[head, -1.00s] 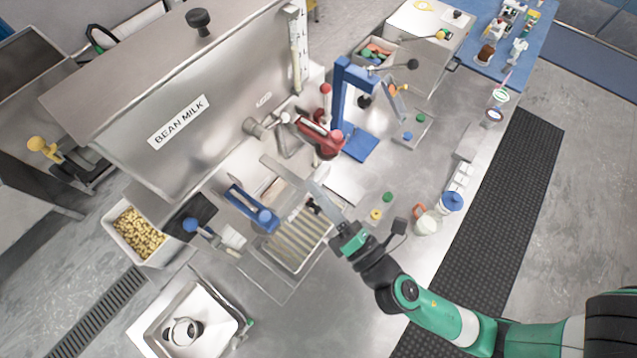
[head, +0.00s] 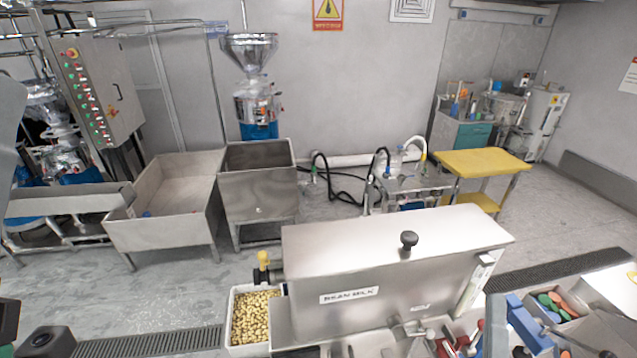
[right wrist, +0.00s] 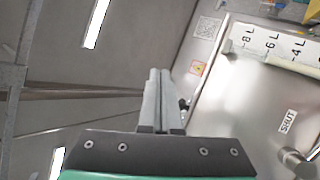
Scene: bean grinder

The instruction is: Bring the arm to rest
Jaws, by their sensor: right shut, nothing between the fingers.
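My right gripper (right wrist: 159,74) shows in the right wrist view. Its two long grey fingers lie together, shut, with nothing between them. They point up past the side of the steel bean milk tank (right wrist: 240,110) and are apart from it as far as I can see. In the head view, the tank (head: 390,270) stands at lower centre with its lid knob on top. A grey shape and a green and black part are cut off at the left edge of the head view; I cannot tell which parts of me they are. My left gripper is not seen.
A white bin of yellow beans (head: 255,315) stands left of the tank. Steel basins (head: 258,195) and a blue-based grinder (head: 256,110) stand behind. A yellow table (head: 485,162) is at back right. A blue stand (head: 520,325) and a box of coloured pieces (head: 555,305) are at lower right.

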